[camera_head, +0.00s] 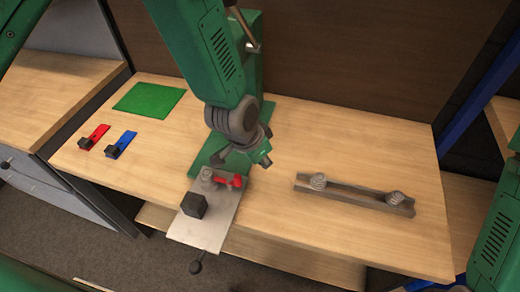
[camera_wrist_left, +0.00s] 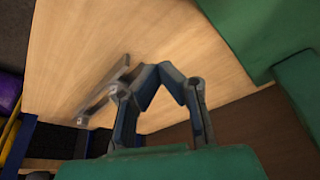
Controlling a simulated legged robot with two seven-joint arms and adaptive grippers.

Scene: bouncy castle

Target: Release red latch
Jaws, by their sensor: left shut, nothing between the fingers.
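The red latch (camera_head: 228,181) is a small red handle on a metal plate fixture (camera_head: 212,228) at the table's front edge. A black cube (camera_head: 193,205) stands on the same plate, left of the latch. My left gripper (camera_head: 264,160) is above the table, behind and to the right of the latch, and looks apart from it. In the left wrist view the left gripper's fingers (camera_wrist_left: 166,70) meet at their tips with nothing between them. The latch is not visible in that view. My right gripper is not in view.
A grey rail (camera_head: 355,195) with two round metal knobs lies right of the fixture; it shows in the wrist view (camera_wrist_left: 104,90). A green mat (camera_head: 149,99), a red piece (camera_head: 97,133) and a blue piece (camera_head: 124,140) lie at left. The table's right end is bare.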

